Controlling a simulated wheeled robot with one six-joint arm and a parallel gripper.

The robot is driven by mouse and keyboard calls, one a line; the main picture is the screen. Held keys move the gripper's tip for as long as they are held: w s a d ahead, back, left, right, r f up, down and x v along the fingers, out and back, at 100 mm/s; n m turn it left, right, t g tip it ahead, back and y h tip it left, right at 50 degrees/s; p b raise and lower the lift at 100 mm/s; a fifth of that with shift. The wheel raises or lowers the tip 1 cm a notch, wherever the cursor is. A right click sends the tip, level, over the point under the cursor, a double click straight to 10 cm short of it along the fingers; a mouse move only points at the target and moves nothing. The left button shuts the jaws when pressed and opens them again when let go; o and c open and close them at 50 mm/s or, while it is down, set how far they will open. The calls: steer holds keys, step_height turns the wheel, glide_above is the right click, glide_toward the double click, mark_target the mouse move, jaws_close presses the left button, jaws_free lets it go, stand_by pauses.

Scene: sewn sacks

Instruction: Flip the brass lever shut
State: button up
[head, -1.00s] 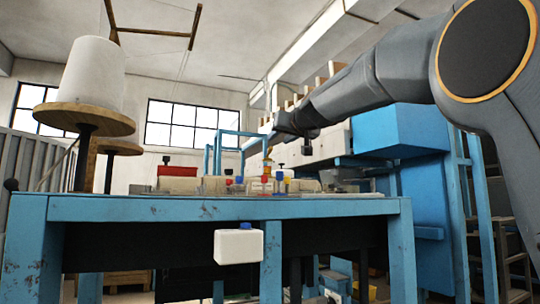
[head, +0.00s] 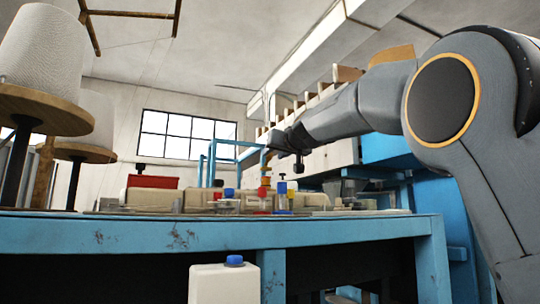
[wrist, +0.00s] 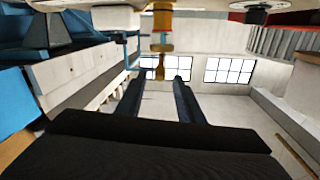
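In the wrist view the picture is upside down, and the brass fitting (wrist: 162,44) hangs from the top centre, ahead of and between my finger ends. I cannot tell which part is the lever or how it is set. My gripper (wrist: 156,84) is open, with two dark fingers apart and nothing seen between them. In the head view my gripper is small and close to the fitting in the picture; contact cannot be told.
The blue bench (head: 165,236) carries pale sacks (head: 160,199), small red, blue and yellow fittings and a red box (head: 152,181). A white bottle with a blue cap (head: 225,283) is at its front. Large thread cones (head: 45,62) stand left.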

mark_target(271, 155)
steer(key=shift+p+x, duration=1.3)
steer(key=shift+x, duration=1.3)
jaws_close()
